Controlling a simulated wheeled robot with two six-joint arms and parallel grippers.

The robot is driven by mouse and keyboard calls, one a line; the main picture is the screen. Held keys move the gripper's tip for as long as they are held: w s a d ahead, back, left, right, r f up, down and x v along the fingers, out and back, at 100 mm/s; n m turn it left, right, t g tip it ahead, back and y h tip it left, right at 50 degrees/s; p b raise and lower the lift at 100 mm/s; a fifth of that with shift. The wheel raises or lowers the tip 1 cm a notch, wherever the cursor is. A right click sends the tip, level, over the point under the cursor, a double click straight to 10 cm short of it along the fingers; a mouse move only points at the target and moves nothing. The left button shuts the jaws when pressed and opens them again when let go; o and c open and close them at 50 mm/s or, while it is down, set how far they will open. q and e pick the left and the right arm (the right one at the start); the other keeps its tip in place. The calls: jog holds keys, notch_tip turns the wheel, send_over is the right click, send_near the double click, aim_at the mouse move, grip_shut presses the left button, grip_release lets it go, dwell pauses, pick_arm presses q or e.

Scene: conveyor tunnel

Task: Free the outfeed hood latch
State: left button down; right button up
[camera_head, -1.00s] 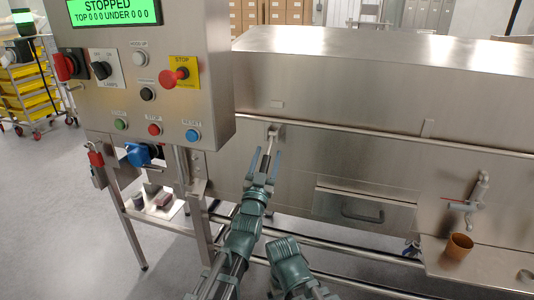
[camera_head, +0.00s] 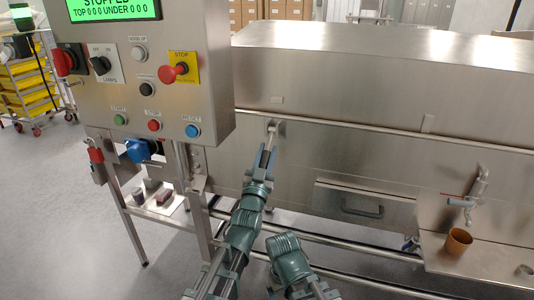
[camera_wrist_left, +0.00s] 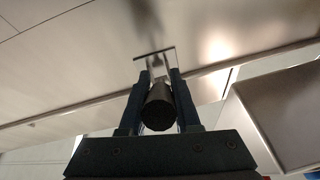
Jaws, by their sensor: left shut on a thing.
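The outfeed hood latch (camera_head: 272,126) is a small metal fitting on the front of the steel hood (camera_head: 360,85), just below its long rail. A short pale lever runs down from it towards my left gripper (camera_head: 266,160). The left gripper is shut on the latch's dark round grip (camera_wrist_left: 159,108), with one finger on each side in the left wrist view. The metal bracket (camera_wrist_left: 154,54) shows beyond the fingertips there. The fingers hide much of the lever in the head view. No jaws of my right gripper show.
The control box (camera_head: 150,80) with its red stop button (camera_head: 172,73) stands close on the left. A drawer (camera_head: 350,203), a tap (camera_head: 478,190) and an orange-brown cup (camera_head: 458,242) are to the right. Steel rails run below.

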aim_at(265, 153)
dwell(0.9)
